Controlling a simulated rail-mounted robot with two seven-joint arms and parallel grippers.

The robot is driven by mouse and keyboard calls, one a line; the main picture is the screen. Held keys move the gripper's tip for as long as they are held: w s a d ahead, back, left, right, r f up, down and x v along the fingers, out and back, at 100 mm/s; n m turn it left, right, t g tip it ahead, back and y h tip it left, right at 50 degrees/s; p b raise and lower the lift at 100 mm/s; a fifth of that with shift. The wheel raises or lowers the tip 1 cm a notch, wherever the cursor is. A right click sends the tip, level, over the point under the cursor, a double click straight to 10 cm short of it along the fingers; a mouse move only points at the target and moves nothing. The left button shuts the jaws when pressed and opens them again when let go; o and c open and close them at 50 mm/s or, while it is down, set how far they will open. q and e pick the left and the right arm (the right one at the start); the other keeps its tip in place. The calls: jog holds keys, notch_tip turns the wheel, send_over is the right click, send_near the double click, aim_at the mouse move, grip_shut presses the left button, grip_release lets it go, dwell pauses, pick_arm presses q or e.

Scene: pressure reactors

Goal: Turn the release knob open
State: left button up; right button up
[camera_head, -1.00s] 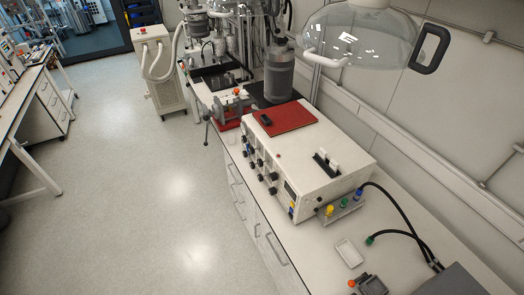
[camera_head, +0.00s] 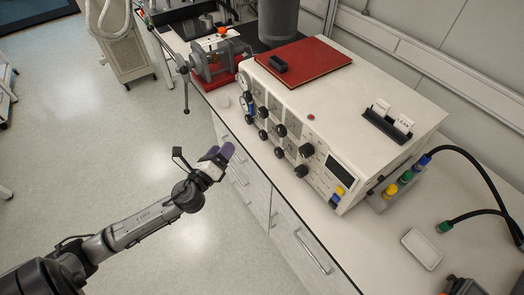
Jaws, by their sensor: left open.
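The white control box (camera_head: 350,85) stands on the bench, with several black knobs on its front panel. One knob (camera_head: 306,150) is near the small dark display, and another knob (camera_head: 301,171) sits lower. I cannot tell from any label which one is the release knob. My left gripper (camera_head: 225,151), with purple fingertips, is in front of the bench, to the left of the panel and apart from the knobs. It is open and holds nothing that I can see. My right gripper is not in view.
A red book-like pad (camera_head: 310,60) with a small black object lies on the box. A black card holder (camera_head: 386,125) is also on top. A pump-like device (camera_head: 215,62) stands at the far left. A white tray (camera_head: 422,248) lies at right.

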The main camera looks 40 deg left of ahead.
pick_arm(q)
jog(key=w+a+f+m+t+h+b, duration=0.15)
jog(key=w+f+m+h+b, duration=0.4)
jog(key=m, duration=0.75)
jog(key=m+g+h+b, duration=0.3)
jog(key=m+h+b, duration=0.1)
jog(key=m+b, duration=0.55)
send_near(261, 136)
jog(key=shift+m+t+y, duration=0.25)
jog(key=shift+m, duration=0.2)
jog(key=x, duration=0.6)
jog(key=p+x, duration=0.1)
jog(key=x, duration=0.2)
jog(key=shift+w+d+f, duration=0.15)
jog(key=shift+f, duration=0.15)
jog(key=shift+w+d, duration=0.2)
jog(key=shift+w, duration=0.5)
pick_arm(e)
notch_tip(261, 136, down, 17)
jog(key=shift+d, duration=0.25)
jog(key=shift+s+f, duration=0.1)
pick_arm(q)
jog(key=c, duration=0.9)
